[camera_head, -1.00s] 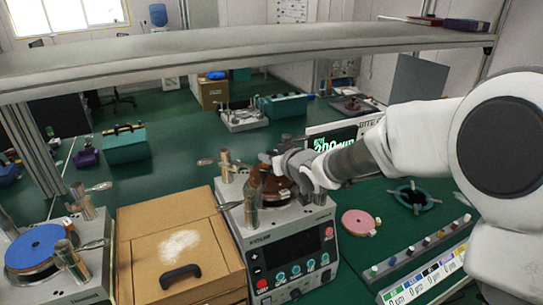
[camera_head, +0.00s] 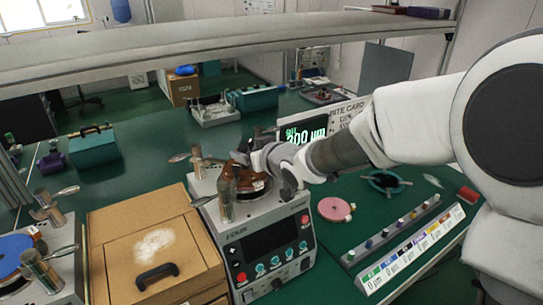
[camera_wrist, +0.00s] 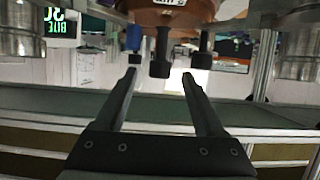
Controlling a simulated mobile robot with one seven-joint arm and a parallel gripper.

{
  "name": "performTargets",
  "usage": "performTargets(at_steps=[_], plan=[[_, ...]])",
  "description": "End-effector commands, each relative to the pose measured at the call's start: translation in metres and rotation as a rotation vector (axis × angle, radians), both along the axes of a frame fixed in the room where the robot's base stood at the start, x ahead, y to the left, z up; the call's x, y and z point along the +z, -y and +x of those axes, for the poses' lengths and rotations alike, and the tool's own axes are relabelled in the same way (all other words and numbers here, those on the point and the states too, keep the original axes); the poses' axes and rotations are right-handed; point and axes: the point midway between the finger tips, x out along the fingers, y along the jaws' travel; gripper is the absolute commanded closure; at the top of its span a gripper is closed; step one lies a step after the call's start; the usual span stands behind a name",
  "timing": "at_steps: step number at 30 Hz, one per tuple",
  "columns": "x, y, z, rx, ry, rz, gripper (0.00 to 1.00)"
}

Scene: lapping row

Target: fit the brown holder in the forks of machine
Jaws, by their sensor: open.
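The brown holder (camera_head: 252,184) sits on the top of the middle grey machine (camera_head: 268,236), beside upright metal posts (camera_head: 227,205) with levers. In the wrist view the brown holder (camera_wrist: 165,10) shows at the top edge, with dark knobs projecting from it. My gripper (camera_head: 258,160) is close above the holder in the head view and partly covers it. The fork contact is hidden, so I cannot tell how fully the holder is seated.
A pink disc (camera_head: 336,209), a teal ring (camera_head: 386,181) and a colour-marked strip (camera_head: 415,250) lie right. A shelf (camera_head: 200,48) spans behind.

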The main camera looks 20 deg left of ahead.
Motion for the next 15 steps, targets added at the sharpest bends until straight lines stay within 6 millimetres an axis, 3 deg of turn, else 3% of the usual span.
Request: performTargets(at_steps=[15], plan=[[0.044, 0.076, -0.059, -0.002, 0.004, 0.0, 0.29]])
